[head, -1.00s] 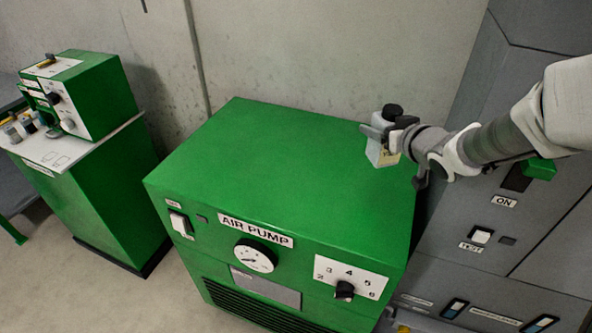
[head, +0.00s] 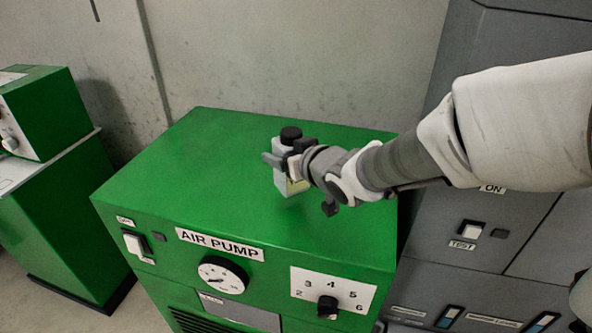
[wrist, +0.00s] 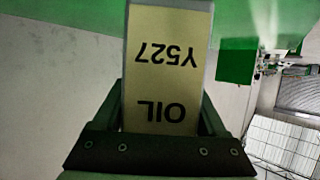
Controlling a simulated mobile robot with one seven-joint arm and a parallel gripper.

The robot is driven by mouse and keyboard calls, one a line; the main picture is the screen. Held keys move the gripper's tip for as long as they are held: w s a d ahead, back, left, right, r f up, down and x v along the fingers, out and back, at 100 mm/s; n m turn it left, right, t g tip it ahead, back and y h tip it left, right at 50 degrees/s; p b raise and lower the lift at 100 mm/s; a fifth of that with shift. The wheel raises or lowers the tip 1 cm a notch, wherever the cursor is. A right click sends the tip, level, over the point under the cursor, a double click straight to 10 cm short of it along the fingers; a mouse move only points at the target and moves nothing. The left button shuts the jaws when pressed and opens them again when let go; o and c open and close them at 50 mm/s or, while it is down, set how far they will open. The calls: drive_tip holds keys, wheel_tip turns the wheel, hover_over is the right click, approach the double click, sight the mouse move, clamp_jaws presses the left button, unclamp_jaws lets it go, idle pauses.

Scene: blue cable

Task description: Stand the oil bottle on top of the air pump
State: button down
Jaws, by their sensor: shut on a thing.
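The oil bottle (head: 283,176) is pale grey with a black cap and a yellowish label. My gripper (head: 288,160) is shut on it and holds it upright over the top of the green air pump (head: 190,165), near the middle. Whether the bottle's base touches the pump top I cannot tell. In the wrist view the bottle (wrist: 165,65) fills the middle between my fingers, its label reading OIL Y527 upside down. My gripper (wrist: 160,125) shows at the bottom of that view.
The pump top is otherwise clear. Grey cabinets with switches (head: 470,229) stand to the right of the pump. A green box (head: 50,110) on a green cabinet stands at the left. A concrete wall (head: 280,60) is behind.

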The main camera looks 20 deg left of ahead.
drive_tip(key=shift+s+a+f, duration=0.15)
drive_tip(key=shift+s+f, duration=0.05)
drive_tip(key=shift+f, duration=0.15)
drive_tip(key=shift+f+b, duration=0.75)
drive_tip(key=shift+f, duration=1)
drive_tip(key=shift+f, duration=0.1)
unclamp_jaws()
